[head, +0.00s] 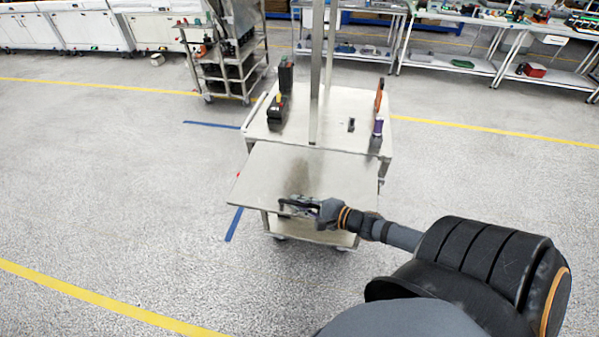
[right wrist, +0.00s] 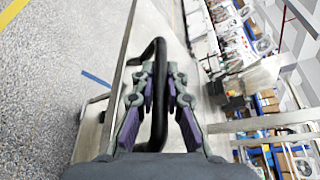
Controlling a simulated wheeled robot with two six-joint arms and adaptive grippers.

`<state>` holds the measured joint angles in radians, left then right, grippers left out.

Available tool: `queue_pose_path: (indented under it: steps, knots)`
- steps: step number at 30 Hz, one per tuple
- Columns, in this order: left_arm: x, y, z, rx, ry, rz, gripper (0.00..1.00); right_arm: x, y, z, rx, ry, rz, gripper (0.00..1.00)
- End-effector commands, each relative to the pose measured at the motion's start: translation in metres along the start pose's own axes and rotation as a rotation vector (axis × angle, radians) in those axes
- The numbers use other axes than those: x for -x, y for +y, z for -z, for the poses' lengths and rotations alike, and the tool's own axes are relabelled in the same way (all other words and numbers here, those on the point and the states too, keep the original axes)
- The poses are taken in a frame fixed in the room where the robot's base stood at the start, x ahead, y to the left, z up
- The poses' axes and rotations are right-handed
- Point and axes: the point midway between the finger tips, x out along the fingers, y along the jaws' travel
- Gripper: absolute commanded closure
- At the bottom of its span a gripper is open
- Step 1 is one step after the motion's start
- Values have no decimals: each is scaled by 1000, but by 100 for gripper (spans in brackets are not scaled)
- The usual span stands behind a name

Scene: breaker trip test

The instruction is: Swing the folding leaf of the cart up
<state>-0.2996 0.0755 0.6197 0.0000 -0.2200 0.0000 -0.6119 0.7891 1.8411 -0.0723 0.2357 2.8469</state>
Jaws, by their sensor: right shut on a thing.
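The cart's folding leaf (head: 275,172) is a flat grey panel at the near side of the cart top (head: 335,108). It is raised and sticks out toward me, close to level; I cannot tell its exact angle. My right gripper (head: 288,205) is at the leaf's near edge. In the right wrist view its fingers (right wrist: 158,88) are closed around a black curved handle (right wrist: 159,50) beside the pale leaf surface (right wrist: 172,22). In the head view the handle is mostly hidden by the gripper. My left gripper is not in view.
On the cart top stand a black-and-yellow tool (head: 278,108), a purple-topped item (head: 377,132) and an upright metal post (head: 317,85). A lower shelf (head: 310,233) shows under the leaf. A shelf trolley (head: 225,65) stands behind left. The floor to the left is clear.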

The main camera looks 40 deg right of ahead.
Motion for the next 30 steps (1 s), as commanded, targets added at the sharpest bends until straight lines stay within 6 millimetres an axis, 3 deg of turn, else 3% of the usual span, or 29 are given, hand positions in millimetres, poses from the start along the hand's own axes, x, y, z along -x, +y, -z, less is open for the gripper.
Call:
queue_pose_path:
  steps: [1, 6, 7, 12, 22, 27, 30]
  knots:
    - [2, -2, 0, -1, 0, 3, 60, -3, -8, -9, 1, -23, 14, 100]
    - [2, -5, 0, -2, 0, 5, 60, -3, -9, -10, 2, -27, 16, 100]
    - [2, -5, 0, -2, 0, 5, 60, -3, -9, -10, 2, -27, 16, 86]
    - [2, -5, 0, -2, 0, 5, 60, -3, -8, -9, 2, -23, 14, 64]
    - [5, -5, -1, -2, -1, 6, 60, -1, -7, -4, 6, -13, 16, 64]
    - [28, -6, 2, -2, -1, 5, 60, 0, -9, 8, 52, 3, 56, 64]
    - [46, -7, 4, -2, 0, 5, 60, -3, 3, 13, 90, 7, 73, 64]
